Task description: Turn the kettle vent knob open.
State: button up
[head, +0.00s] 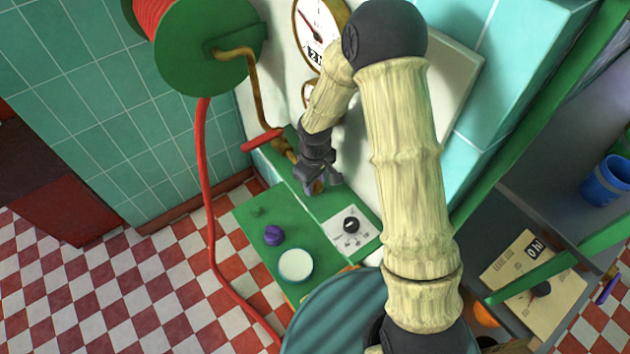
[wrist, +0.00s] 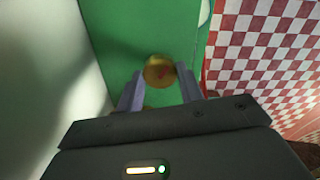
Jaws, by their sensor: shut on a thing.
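A round brass knob (wrist: 158,70) with a small red mark on its face stands on a green surface (wrist: 145,25) in the wrist view. My gripper (wrist: 160,77) has one finger on each side of it and is shut on it. In the head view my gripper (head: 318,187) reaches down to the back part of a green panel (head: 255,222), and its fingers mostly hide the knob there. No label is readable on the knob, so I cannot tell its setting.
A white plate with a black dial (head: 351,226), a purple knob (head: 273,235) and a round white disc (head: 296,264) are on the panel near my gripper. A red hose (head: 206,190) hangs at left from a green reel (head: 205,60). A gauge (head: 318,30) is behind my arm.

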jog(key=shift+n, duration=0.4)
jog(key=o, duration=1)
jog(key=shift+m, duration=0.3)
